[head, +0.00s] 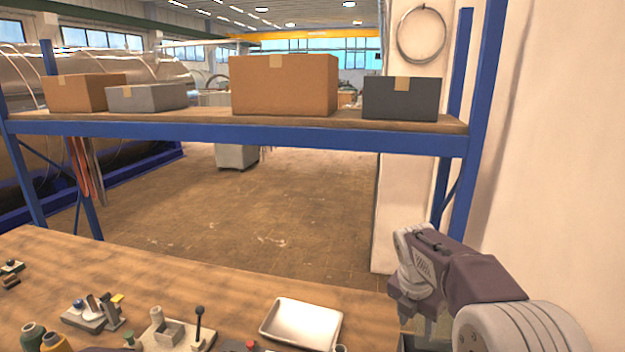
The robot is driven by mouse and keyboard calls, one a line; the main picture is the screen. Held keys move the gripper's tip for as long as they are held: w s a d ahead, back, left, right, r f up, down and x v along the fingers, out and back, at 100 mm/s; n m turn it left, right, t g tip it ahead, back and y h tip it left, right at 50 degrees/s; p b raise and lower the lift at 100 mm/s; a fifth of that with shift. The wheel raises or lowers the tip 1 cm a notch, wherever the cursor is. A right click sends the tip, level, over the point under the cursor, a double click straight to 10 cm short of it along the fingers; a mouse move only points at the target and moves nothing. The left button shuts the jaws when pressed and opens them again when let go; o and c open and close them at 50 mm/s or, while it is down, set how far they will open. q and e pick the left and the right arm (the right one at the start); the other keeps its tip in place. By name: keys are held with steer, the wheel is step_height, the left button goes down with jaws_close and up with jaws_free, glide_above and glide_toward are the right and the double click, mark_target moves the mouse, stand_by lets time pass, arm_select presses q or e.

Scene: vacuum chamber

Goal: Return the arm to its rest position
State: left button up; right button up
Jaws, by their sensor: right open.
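My right arm (480,280) comes in from the lower right corner and bends at the wrist near the table's right end. My right gripper (426,326) points down, open, beside the right edge of the wooden table (200,275). Its fingertips are partly hidden by my own arm and by the frame's lower edge. I see nothing between its fingers. My left arm and gripper are not in view.
A white tray (301,324) lies on the table left of my right gripper. A fixture with a black-knobbed lever (198,325), a small clamp block (95,312) and spools (35,337) stand further left. A blue shelf (250,135) holds boxes behind. A pale wall (560,170) is right.

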arm_select(q)
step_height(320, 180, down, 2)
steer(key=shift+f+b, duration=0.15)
steer(key=shift+b, duration=0.55)
arm_select(e)
steer(key=s+a+f+m+y, duration=0.1)
steer(key=s+a+f+m, duration=0.1)
steer(key=s+f+m, duration=0.5)
steer(key=s+a+f+m+y, duration=0.1)
steer(key=s+a+f+m, duration=0.2)
steer(key=s+f+m, duration=0.5)
steer(key=s+m, duration=0.4)
steer(key=m, duration=0.8)
steer(key=shift+a+g+y, duration=0.25)
steer(key=shift+g+y, duration=0.05)
